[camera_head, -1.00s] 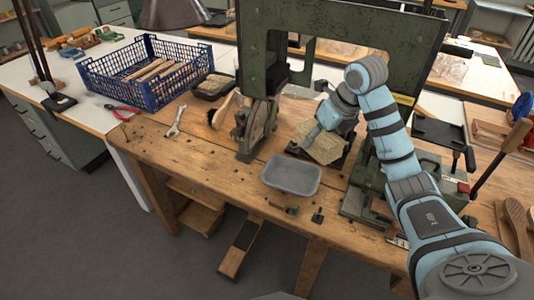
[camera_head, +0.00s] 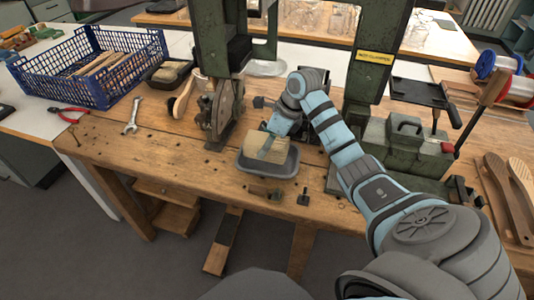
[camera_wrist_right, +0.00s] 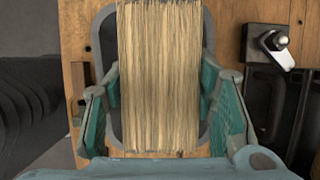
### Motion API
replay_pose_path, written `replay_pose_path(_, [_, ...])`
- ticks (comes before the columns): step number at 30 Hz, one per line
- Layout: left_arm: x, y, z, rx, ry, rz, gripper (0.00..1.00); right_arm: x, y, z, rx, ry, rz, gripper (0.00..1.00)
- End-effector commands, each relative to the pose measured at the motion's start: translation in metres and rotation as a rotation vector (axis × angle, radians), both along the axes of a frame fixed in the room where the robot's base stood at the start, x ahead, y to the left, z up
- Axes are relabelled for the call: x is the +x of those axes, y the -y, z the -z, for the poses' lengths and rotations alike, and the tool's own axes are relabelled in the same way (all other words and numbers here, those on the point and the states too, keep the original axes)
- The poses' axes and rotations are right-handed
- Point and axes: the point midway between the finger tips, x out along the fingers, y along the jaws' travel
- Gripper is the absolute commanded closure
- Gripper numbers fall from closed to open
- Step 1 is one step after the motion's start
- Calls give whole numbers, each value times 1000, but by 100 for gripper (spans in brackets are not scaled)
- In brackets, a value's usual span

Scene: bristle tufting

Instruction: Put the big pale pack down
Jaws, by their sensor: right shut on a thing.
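The big pale pack (camera_head: 257,143) is a block of straw-coloured bristles. In the right wrist view the pack (camera_wrist_right: 160,70) fills the middle, between the two teal fingers. My right gripper (camera_head: 268,149) is shut on it, and the fingers (camera_wrist_right: 162,100) lie along both its sides. The grey tray (camera_head: 262,172) is on the wooden bench, and the pack is at its opening. The tray's rim (camera_wrist_right: 104,42) shows behind the pack. I cannot tell whether the pack touches the tray's floor. My left gripper is not in view.
A green machine frame (camera_head: 375,45) stands behind and beside my right arm. A wheel-like part (camera_head: 226,112) stands left of the tray. A wrench (camera_head: 132,116), red pliers (camera_head: 70,114) and a blue crate (camera_head: 95,75) are at the left. Small metal parts (camera_head: 303,197) lie by the front edge.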

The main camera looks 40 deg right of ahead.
Motion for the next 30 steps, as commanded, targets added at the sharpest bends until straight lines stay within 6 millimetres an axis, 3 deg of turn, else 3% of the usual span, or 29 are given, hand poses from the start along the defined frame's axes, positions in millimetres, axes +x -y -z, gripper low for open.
replay_pose_path(3, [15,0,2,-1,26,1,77,-1,0,19,0,-5,2,88])
replay_pose_path(7, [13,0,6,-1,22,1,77,-1,0,43,0,-3,1,88])
replay_pose_path(16, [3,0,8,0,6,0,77,-1,0,45,0,-1,2,88])
replay_pose_path(17, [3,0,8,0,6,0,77,-1,0,46,-1,-2,2,47])
replay_pose_path(18, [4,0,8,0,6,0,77,-1,0,45,-1,-2,2,41])
replay_pose_path(30, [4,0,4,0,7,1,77,-2,2,36,-3,1,2,40])
